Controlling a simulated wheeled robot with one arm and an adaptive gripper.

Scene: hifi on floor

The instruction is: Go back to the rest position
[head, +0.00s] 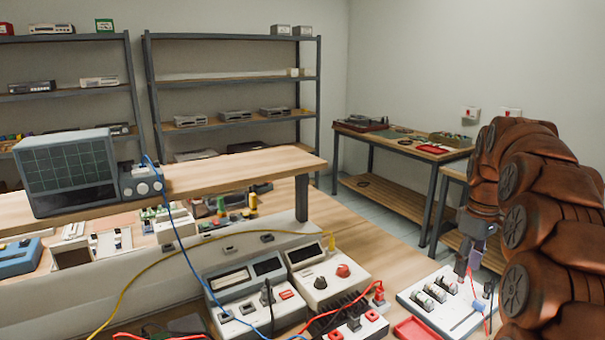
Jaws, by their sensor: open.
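My copper-brown arm fills the right side of the head view, folded in several thick links. My gripper (473,262) hangs at the left of the arm, pointing down, above the right end of the workbench (385,245). It is small in the picture and partly covered by my own arm links. It is open, and I see nothing held in it. Just below and in front of it lies a white switch panel (440,300) with several components; I cannot tell the exact gap between them.
Two bench instruments (240,290) (330,275) with cables stand at the front middle. A raised shelf (240,172) carries an oscilloscope (68,170). A red tray (415,328) lies at the front. A side table (400,140) and metal shelving (235,80) stand behind. Floor shows between the benches.

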